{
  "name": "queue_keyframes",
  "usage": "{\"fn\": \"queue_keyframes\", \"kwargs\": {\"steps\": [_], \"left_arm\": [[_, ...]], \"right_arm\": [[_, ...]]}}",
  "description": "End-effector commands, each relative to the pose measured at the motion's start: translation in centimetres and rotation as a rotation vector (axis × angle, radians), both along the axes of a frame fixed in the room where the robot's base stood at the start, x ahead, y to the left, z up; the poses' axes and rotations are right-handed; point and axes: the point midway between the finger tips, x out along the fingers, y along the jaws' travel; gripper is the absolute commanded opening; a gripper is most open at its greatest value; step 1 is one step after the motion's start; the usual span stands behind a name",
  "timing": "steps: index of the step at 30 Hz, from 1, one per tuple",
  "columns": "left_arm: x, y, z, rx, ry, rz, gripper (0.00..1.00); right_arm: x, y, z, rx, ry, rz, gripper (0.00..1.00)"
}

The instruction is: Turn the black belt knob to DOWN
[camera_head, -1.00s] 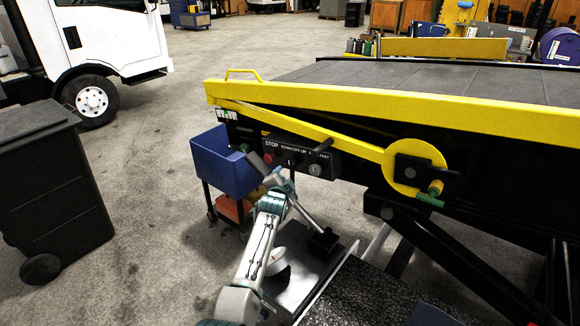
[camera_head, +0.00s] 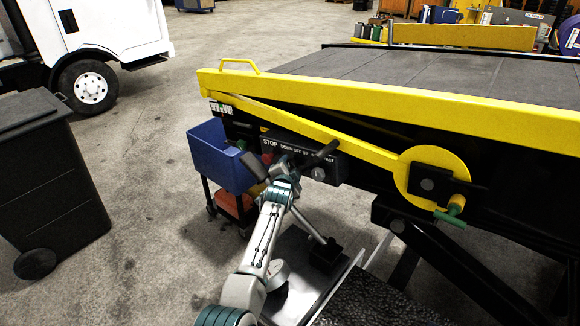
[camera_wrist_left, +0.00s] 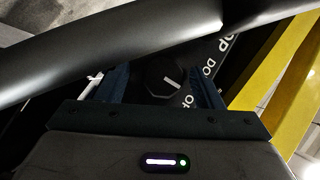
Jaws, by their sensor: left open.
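The black belt knob (camera_wrist_left: 163,78) shows in the left wrist view with a white pointer line, which slants toward the letters "OF" on the panel. Part of "DO" shows above them. The black control panel (camera_head: 323,168) hangs under the belt's yellow side rail in the head view, labelled STOP, DOWN OFF UP and FAST. My left gripper (camera_head: 287,160) is open in front of the panel, its dark fingers spread, and covers the knob there. In the wrist view dark bars cross above the knob. I cannot tell whether anything touches it. My right gripper is not in view.
A red stop button (camera_head: 267,158) is beside my gripper. A yellow lever (camera_head: 365,150) runs above the panel to a round yellow plate. A blue bin cart (camera_head: 215,150) stands behind left. A black wheeled bin (camera_head: 50,185) and a white truck stand at left.

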Motion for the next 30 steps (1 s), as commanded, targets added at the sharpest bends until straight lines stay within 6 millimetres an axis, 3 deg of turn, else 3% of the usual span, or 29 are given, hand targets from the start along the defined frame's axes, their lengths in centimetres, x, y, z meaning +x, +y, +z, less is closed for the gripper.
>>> {"fn": "queue_keyframes", "kwargs": {"steps": [5, 9, 12, 21, 30], "left_arm": [[0.0, 0.0, 0.0, 0.000, 0.000, 0.000, 0.61], [0.0, 0.0, 0.0, 0.000, 0.000, 0.000, 0.33], [0.0, 0.0, 0.1, 0.000, 0.000, 0.000, 0.16], [0.1, 0.1, 0.3, -0.024, 0.018, 0.001, 0.16], [0.2, 0.2, 0.6, -0.167, 0.119, 0.002, 0.16]], "right_arm": [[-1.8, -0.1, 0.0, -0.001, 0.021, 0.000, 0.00], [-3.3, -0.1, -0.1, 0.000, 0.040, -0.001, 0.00], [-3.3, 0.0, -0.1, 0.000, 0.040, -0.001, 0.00], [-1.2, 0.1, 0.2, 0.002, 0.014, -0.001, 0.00], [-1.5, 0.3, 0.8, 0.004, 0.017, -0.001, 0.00]]}}
